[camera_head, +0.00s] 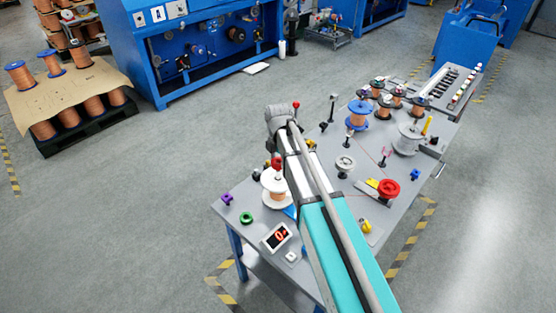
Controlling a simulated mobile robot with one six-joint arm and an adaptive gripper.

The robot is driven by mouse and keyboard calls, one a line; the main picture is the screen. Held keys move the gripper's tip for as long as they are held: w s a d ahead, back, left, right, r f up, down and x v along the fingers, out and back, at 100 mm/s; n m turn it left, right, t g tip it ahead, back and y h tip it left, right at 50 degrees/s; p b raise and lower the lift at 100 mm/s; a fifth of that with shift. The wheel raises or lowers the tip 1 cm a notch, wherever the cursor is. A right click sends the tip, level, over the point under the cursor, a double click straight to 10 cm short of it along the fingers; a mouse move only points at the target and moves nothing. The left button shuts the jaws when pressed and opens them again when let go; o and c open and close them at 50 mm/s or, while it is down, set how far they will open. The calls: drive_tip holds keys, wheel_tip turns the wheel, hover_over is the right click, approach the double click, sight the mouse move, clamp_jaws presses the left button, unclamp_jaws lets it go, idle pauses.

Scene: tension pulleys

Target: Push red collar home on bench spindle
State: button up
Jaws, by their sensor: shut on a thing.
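A white-flanged spool (274,192) stands near the left end of the grey bench (235,213). The red collar (277,161) shows small above this spool, at the spindle line. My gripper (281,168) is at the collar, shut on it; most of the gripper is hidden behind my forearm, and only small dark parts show. The spindle itself is largely covered, so I cannot tell how far down the collar sits.
A red spool (389,189), a grey spool (408,138) and a blue-flanged copper spool (357,115) stand on the bench. A display (276,237), a green ring (246,218) and a purple knob (227,199) lie near the front left. A red-tipped post (295,105) rises by my wrist.

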sight(278, 172)
drive_tip(key=shift+f+b, duration=3.3)
idle(1.2)
drive_tip(key=o, duration=1.1)
drive_tip(key=shift+c, duration=0.2)
drive_tip(key=shift+r, duration=0.15)
